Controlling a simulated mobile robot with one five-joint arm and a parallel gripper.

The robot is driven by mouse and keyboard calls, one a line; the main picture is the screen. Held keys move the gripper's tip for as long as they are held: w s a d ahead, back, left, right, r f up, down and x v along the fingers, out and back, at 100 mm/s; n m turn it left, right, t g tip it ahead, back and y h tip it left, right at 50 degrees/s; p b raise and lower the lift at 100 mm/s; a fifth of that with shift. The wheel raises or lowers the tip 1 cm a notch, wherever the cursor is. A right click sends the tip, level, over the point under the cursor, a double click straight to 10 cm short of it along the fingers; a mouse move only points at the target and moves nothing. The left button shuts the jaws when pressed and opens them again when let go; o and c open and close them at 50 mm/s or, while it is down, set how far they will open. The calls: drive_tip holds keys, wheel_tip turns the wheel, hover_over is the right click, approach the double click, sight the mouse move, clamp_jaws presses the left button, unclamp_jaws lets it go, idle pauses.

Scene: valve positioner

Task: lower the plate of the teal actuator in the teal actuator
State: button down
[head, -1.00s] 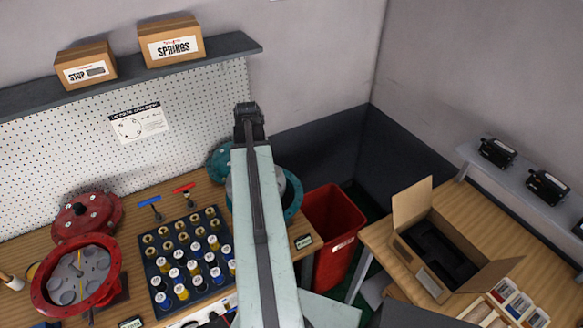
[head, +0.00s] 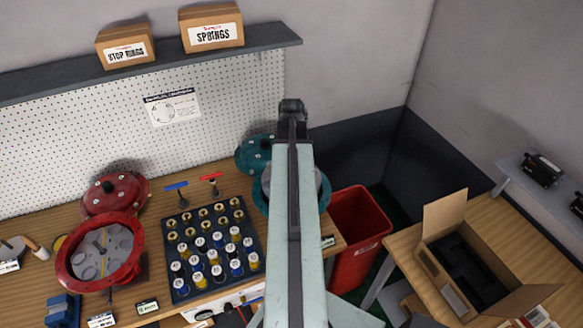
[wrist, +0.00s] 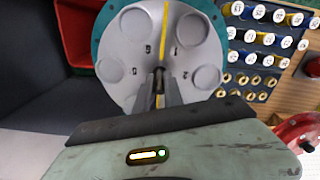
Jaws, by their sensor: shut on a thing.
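The teal actuator (head: 325,188) stands on the workbench behind my arm, which hides most of it in the head view. In the wrist view, its teal rim (wrist: 98,62) curves around a grey round plate (wrist: 125,70) with several round recesses and a yellow stripe. My gripper (wrist: 159,80) is shut on the plate at its centre. The plate appears inside or just above the rim; its exact height cannot be told. A teal cover (head: 255,152) lies behind the actuator. The gripper's fingertips are hidden in the head view.
A black rack (head: 212,245) of several springs stands to the left. A red actuator (head: 72,265) and its red cover (head: 115,190) are farther left. A red bin (head: 358,225) stands right of the bench; an open cardboard box (head: 460,262) is on the right table.

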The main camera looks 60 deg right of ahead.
drive_tip(key=shift+s+f+b, duration=0.1)
drive_tip(key=shift+f+b, duration=2.4)
drive_tip(key=shift+f, duration=0.25)
drive_tip(key=shift+f, duration=0.25)
drive_tip(key=shift+f+b, duration=0.35)
drive_tip(key=shift+b, duration=0.2)
drive_tip(key=shift+f+b, duration=1.05)
drive_tip(key=c, duration=1.4)
unclamp_jaws()
drive_tip(key=shift+r, duration=0.15)
